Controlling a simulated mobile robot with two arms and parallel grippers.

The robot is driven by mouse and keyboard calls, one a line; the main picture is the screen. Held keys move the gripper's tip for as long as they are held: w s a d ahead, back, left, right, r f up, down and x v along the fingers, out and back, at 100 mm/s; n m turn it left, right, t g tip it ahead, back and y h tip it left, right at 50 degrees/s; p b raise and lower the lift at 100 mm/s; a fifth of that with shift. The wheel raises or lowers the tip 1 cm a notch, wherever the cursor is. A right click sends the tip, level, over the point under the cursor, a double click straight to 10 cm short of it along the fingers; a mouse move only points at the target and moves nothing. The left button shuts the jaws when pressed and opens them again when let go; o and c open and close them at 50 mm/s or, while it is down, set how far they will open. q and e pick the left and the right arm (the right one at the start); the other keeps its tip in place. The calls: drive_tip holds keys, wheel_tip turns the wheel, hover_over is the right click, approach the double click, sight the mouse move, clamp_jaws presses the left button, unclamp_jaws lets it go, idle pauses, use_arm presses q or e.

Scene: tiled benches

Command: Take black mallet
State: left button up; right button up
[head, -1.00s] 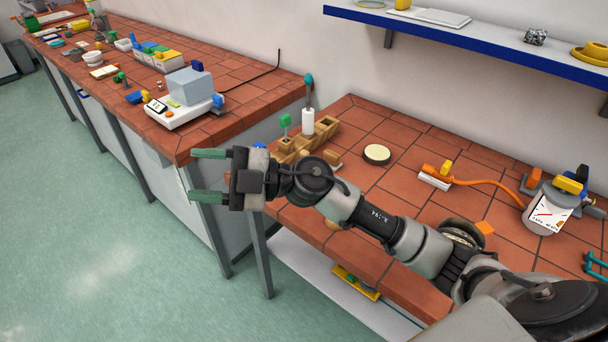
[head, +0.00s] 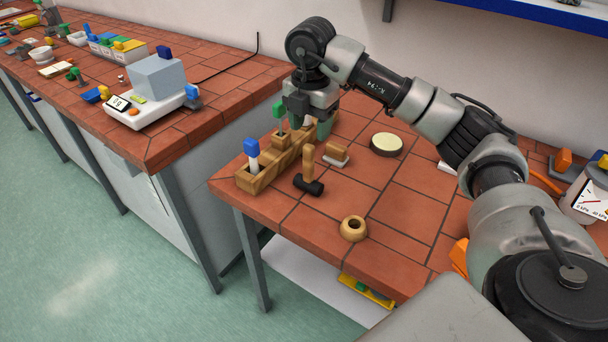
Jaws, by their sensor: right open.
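The black mallet (head: 308,185) stands on the tiled bench in front of the wooden rack, its black head on the tiles and its light wooden handle pointing up. My right gripper (head: 308,130) points down just behind the mallet, over the far part of the rack. It is open. One greenish finger shows at its right side; the other is hard to make out beside a green-handled tool (head: 279,110). The mallet is apart from the palm, and nothing is seen held. My left gripper is out of view.
The wooden rack (head: 268,180) holds a blue-topped tool (head: 252,148) at its near end. A wooden ring (head: 353,229), a small wooden block piece (head: 336,155) and a round cream-topped disc (head: 386,145) lie nearby. A scale (head: 145,108) stands on the left bench.

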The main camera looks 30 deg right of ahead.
sight(309, 145)
wheel_tip(309, 145, down, 3)
drive_tip(key=shift+f, duration=0.1)
drive_tip(key=shift+w+f+p, duration=0.1)
drive_tip(key=shift+f+p, duration=0.2)
drive_tip(key=shift+f, duration=0.05)
wheel_tip(309, 145, down, 3)
drive_tip(key=shift+f+p, duration=0.2)
drive_tip(key=shift+p, duration=0.4)
drive_tip(key=shift+f, duration=0.55)
drive_tip(key=c, duration=0.5)
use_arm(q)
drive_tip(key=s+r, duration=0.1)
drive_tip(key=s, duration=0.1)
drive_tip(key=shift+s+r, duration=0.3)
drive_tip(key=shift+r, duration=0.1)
use_arm(e)
clamp_jaws()
